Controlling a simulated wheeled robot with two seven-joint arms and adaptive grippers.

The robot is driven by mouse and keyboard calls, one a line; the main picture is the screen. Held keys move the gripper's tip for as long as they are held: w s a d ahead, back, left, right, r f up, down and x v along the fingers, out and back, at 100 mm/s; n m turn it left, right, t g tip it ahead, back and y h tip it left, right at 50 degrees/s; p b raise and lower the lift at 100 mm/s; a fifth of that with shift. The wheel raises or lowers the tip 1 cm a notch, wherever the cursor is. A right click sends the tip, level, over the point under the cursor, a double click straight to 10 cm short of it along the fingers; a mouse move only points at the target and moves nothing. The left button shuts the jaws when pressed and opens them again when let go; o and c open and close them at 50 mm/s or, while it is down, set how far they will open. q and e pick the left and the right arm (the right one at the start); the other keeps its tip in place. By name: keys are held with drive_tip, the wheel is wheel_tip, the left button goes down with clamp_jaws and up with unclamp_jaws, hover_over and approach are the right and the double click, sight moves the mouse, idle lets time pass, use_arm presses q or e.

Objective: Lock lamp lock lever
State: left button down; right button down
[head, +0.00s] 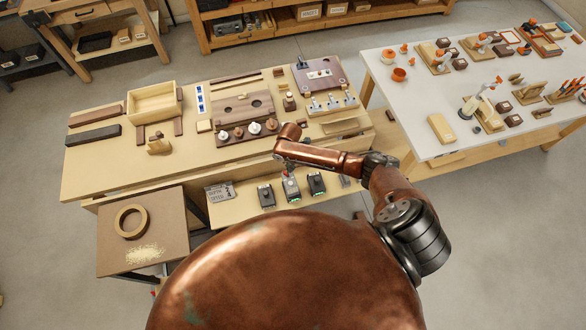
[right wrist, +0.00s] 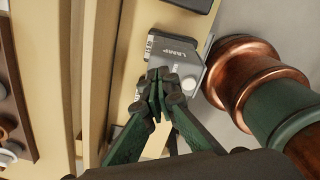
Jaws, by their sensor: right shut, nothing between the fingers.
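A grey box labelled "LAMP" (right wrist: 178,52) fills the upper middle of the right wrist view. In the head view three small dark boxes stand on the low front ledge; the middle box (head: 291,190) is directly below my right gripper (head: 286,171) and appears to be the lamp box. In the right wrist view my right gripper (right wrist: 158,92) is shut and empty, its green fingers together at the near end of the lamp box. The fingertips cover that end, so I cannot make out the lever or tell whether they touch it. My left gripper is out of view.
The left box (head: 265,196) and the right box (head: 317,184) stand close on either side. A printed sign (head: 220,191) lies left of them. The bench (head: 95,170) behind holds a wooden tray (head: 153,102) and several knobs. A side stand (head: 115,255) holds a tape ring (head: 131,221).

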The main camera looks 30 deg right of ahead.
sight(291, 174)
drive_tip(key=shift+d+r, duration=0.15)
drive_tip(key=shift+r, duration=0.15)
wheel_tip(291, 174, up, 7)
drive_tip(key=p, duration=0.6)
drive_tip(key=shift+s+f, duration=0.1)
idle(0.5)
